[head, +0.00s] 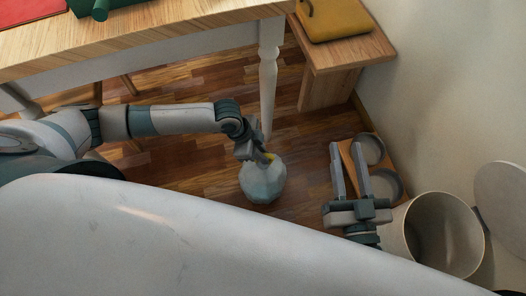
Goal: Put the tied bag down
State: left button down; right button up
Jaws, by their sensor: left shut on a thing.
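My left gripper (262,159) is shut on the top of the bag and hides part of the tie. The bag hangs below the gripper; I cannot tell whether it touches the floor. My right gripper (350,172) is open and empty, to the right of the bag, with its two fingers apart and pointing away from me.
A cylindrical bin (436,232) stands open at the lower right, beside a round pale lid (503,196). A wooden stand with round grey bowls (371,148) is near my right gripper. A table (150,42) and a bench (345,52) stand behind. Floor around the bag is clear.

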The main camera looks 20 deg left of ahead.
pick_arm(q)
jog(key=shift+w+f, duration=0.1)
jog(key=shift+f, duration=0.6)
pick_arm(e)
jog(key=shift+s+a+r+t, duration=0.15)
jog(key=shift+r+t, duration=0.45)
jog(key=shift+r, duration=0.3)
pick_arm(q)
jog(key=shift+f, duration=0.1)
jog(key=c, duration=1.8)
grip_release()
jog(key=shift+o, duration=0.2)
